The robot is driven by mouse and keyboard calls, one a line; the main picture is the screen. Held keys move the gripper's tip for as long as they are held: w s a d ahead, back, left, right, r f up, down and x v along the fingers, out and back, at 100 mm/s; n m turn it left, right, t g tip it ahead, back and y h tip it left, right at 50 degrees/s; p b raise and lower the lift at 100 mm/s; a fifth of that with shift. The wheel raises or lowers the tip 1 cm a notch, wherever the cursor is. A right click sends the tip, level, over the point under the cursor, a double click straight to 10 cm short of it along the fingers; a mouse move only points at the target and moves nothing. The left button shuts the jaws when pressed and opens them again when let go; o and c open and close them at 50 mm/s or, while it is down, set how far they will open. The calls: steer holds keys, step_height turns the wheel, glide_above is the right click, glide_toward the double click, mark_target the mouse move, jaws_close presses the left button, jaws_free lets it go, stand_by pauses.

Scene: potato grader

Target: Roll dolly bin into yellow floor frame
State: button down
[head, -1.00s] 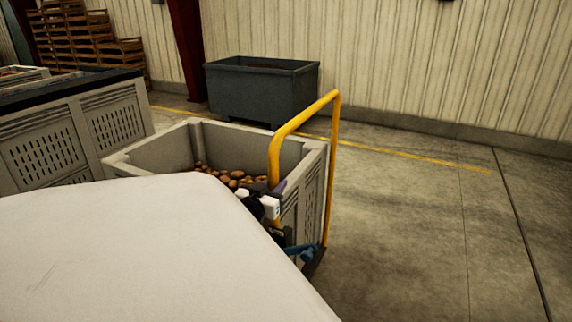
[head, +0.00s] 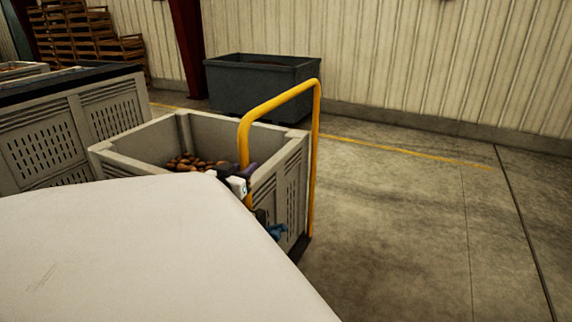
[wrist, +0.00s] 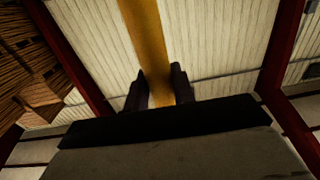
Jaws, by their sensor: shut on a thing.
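The dolly bin (head: 275,190) is a grey slatted crate with potatoes (head: 192,163) in it, on a low dark base partly hidden by my own white body. A yellow push handle (head: 316,150) rises at its right end. My gripper (wrist: 160,88) is shut around the yellow handle bar (wrist: 143,35) in the wrist view, one dark finger on each side. In the head view my gripper (head: 246,172) is small and partly hidden at the handle's near post. I see no yellow floor frame, only a yellow line (head: 400,150) on the floor.
A dark grey tub (head: 262,92) stands behind the bin near the wall. Large grey crates (head: 45,150) stand close on the left. Wooden crates (head: 90,40) are stacked at the back left. The concrete floor (head: 410,240) on the right is clear.

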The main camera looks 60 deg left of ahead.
steer(key=shift+w+d+f, duration=0.1)
steer(key=shift+d+f, duration=0.05)
steer(key=s+a+b, duration=0.5)
steer(key=s+a, duration=0.2)
steer(key=a, duration=0.4)
steer(key=shift+s+a, duration=0.25)
steer(key=shift+s, duration=0.15)
steer(key=shift+w, duration=0.1)
